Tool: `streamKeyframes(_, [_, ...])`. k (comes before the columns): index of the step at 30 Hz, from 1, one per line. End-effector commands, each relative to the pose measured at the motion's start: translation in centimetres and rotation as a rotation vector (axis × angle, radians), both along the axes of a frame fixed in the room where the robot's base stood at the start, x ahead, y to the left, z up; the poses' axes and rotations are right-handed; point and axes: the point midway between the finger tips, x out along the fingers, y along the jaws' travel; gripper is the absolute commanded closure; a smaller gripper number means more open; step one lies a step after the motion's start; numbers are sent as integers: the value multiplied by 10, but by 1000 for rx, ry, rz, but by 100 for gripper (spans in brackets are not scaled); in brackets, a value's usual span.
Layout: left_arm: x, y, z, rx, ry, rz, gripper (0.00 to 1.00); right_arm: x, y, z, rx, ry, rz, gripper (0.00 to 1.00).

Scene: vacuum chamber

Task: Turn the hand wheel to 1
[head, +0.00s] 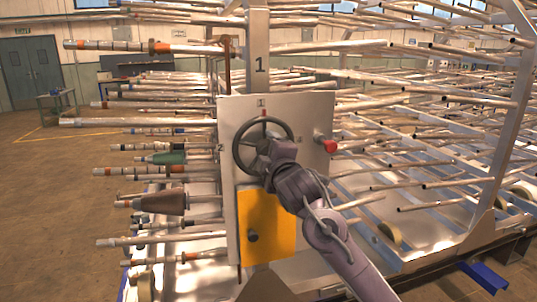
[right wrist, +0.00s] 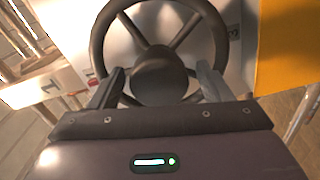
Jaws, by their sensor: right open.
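The dark hand wheel (head: 238,148) is mounted on a light metal panel (head: 313,108). A small label and a red mark (head: 263,112) sit at its top, and a large "1" is on the post above. My right gripper (head: 262,147) is in front of the wheel and hides its lower right part. In the right wrist view the wheel (right wrist: 221,35) fills the upper middle. The fingers of my right gripper (right wrist: 160,85) are spread apart, one on each side of the hub (right wrist: 160,76). I cannot tell whether they touch it. My left gripper is not in view.
A red knob (head: 328,146) sticks out at the panel's right. A yellow plate (head: 272,225) with a dark knob (head: 253,236) is below the wheel. Racks of metal tubes (head: 160,122) surround the panel. Open floor (head: 50,215) lies at the left.

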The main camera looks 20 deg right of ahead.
Motion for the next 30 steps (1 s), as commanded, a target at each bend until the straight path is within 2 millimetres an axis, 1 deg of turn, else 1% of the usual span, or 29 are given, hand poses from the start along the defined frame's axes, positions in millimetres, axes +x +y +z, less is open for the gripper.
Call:
streamKeyframes(2, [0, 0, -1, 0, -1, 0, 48, -2, 0, 0, -1, -1, 0, 28])
streamKeyframes(5, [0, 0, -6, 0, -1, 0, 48, -11, -1, -2, -1, -1, 1, 28])
streamKeyframes(12, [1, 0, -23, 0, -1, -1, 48, -51, -2, -3, -1, -2, 1, 28])
streamKeyframes(17, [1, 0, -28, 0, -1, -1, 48, -71, -2, -2, -1, 0, 0, 28])
streamKeyframes(21, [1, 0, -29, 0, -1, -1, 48, -78, -3, -1, 0, 0, 0, 28])
streamKeyframes(28, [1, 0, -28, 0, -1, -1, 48, -78, -3, 0, 0, 1, 0, 28])
streamKeyframes(30, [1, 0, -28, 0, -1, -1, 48, -78, -3, -3, 6, 7, 0, 28])
